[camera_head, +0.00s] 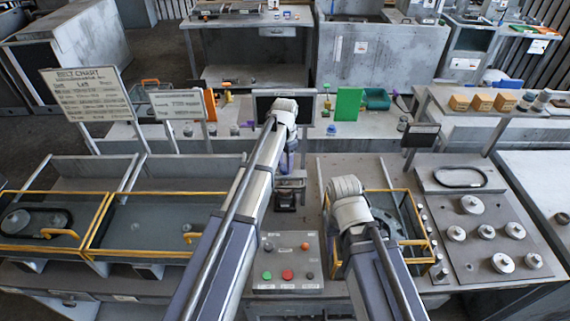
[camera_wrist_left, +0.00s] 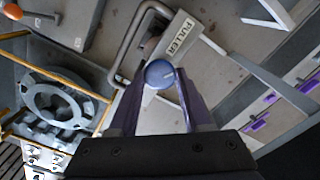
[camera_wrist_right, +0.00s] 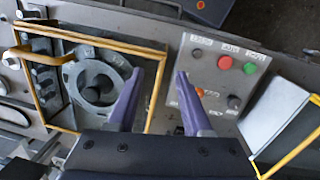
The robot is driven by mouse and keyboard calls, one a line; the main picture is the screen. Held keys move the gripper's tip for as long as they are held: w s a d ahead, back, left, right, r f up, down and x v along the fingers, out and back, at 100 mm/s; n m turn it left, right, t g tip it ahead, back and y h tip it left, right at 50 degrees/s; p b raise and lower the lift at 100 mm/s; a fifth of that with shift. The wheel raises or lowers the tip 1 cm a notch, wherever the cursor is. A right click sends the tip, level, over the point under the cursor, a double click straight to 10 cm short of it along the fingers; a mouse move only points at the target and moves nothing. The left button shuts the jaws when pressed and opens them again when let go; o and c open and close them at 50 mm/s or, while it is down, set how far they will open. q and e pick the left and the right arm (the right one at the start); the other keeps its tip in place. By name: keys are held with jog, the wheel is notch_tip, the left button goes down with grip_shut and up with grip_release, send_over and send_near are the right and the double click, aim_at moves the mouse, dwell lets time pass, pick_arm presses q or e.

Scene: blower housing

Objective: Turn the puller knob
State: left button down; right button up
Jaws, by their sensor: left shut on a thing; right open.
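The puller knob (camera_wrist_left: 159,74) is a round blue-grey knob in the left wrist view, beside a tilted label plate (camera_wrist_left: 181,36) that seems to read PULLER. My left gripper (camera_wrist_left: 161,84) has its purple fingers on either side of the knob and is shut on it. In the head view my left gripper (camera_head: 289,158) is at the middle of the bench, and the knob cannot be made out there. My right gripper (camera_wrist_right: 161,73) is open and empty, over the area between a yellow-framed housing and the button panel. In the head view its fingers are hidden behind my wrist.
A yellow frame (camera_wrist_right: 152,110) surrounds a round grey housing (camera_wrist_right: 98,82). The button panel (camera_head: 268,246) has red and green buttons. Several grey discs and knobs stand on the right plate (camera_head: 451,213). A bent metal handle (camera_wrist_left: 119,52) rises close to the knob.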

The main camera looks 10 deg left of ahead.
aim_at(285, 167)
pick_arm(q)
jog(key=shift+m, duration=0.4)
jog(key=shift+c, duration=1.8)
grip_release()
jog(key=shift+r, duration=0.1)
notch_tip(285, 167, up, 8)
jog(key=p, duration=0.8)
jog(key=shift+f, duration=0.2)
jog(key=shift+s+f, duration=0.1)
